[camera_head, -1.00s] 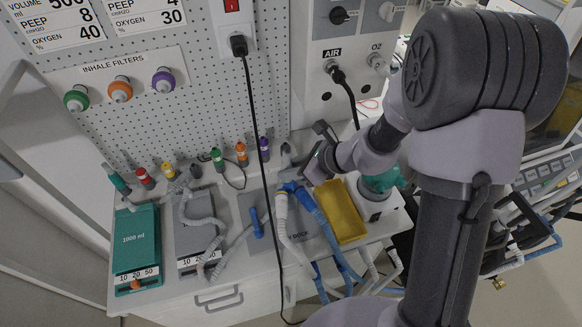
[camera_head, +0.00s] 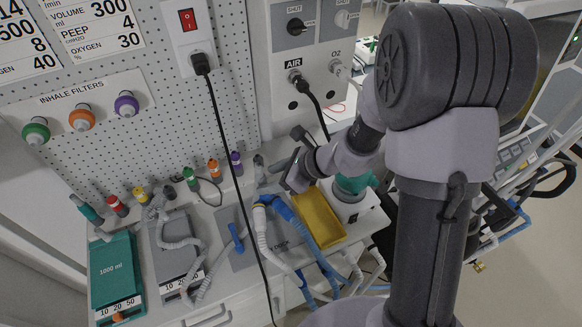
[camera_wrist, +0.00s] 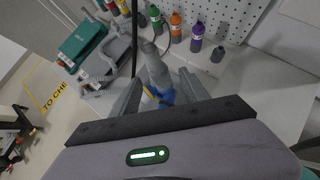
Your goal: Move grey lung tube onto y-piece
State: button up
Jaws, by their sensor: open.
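The grey corrugated lung tube (camera_head: 188,243) lies curled over the grey test lung (camera_head: 172,262), left of the black cable. The blue y-piece (camera_head: 271,201), with a yellow ring, joins a white hose and blue hoses on the worktop. My gripper (camera_head: 290,182) hangs just right of and above the y-piece in the head view. In the wrist view my gripper (camera_wrist: 160,92) is open, its fingers on either side of a blue part (camera_wrist: 165,97) and a grey tubular part (camera_wrist: 156,68). I cannot tell whether the fingers touch either.
A green 1000 ml lung (camera_head: 117,270) lies at the left. A yellow tray (camera_head: 318,218) stands right of the hoses. Small coloured bottles (camera_head: 213,169) line the back by the pegboard. The black power cable (camera_head: 233,170) hangs down across the work area.

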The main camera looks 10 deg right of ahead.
jog(key=p+v, duration=0.3)
jog(key=v, duration=1.2)
jog(key=s+a+f+n+h+b, duration=0.1)
jog(key=s+f+n+h+b, duration=0.1)
jog(key=s+n+b, duration=0.6)
jog(key=s+a+f+n+t+h+b, duration=0.1)
jog(key=s+n+h+b, duration=0.3)
jog(key=s+n+b, duration=0.4)
jog(key=n, duration=0.3)
jog(key=shift+s+f, duration=0.15)
jog(key=shift+f, duration=0.2)
jog(key=shift+a, duration=0.1)
